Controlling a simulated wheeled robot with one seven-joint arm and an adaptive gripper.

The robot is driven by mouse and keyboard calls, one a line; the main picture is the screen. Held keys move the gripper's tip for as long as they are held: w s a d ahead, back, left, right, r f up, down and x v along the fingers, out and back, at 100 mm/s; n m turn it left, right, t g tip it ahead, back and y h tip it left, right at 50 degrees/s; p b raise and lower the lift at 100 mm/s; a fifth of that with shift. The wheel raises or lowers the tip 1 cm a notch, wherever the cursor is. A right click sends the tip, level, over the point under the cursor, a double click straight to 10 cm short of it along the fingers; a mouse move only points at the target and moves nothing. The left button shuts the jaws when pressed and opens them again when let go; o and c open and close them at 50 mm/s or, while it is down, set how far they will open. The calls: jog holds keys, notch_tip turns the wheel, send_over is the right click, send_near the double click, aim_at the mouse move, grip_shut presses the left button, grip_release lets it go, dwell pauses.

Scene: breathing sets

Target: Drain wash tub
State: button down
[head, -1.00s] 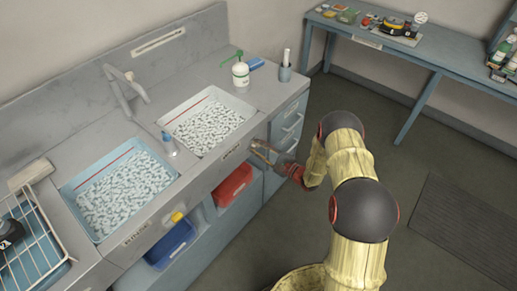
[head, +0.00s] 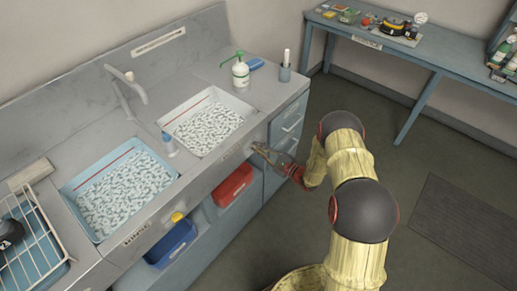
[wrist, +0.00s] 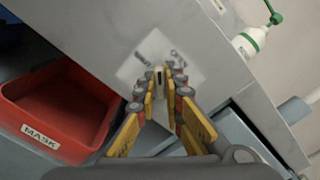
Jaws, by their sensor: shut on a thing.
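The right-hand tub (head: 207,148) has a white rim and a red line inside; its rippled, pale contents show clearly. My gripper (head: 257,148) is at the front panel of the counter, just right of and below this tub. In the wrist view my gripper (wrist: 161,78) has its fingers closed on a small pale lever (wrist: 158,80). The lever stands in front of a light label plate (wrist: 148,58) with two words, too blurred to read surely. The fingers hide part of the lever and its mount.
A blue-rimmed tub (head: 121,193) labelled for rinsing is at left. A red bin (wrist: 58,112) marked MASK sits below the counter, left of my gripper. A green-topped pump bottle (head: 240,73) stands on the counter.

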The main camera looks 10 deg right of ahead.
jog(key=m, duration=0.4)
dwell(0.3)
jog(key=c, duration=1.9)
grip_release()
jog(key=shift+d, duration=0.1)
jog(key=v, duration=1.2)
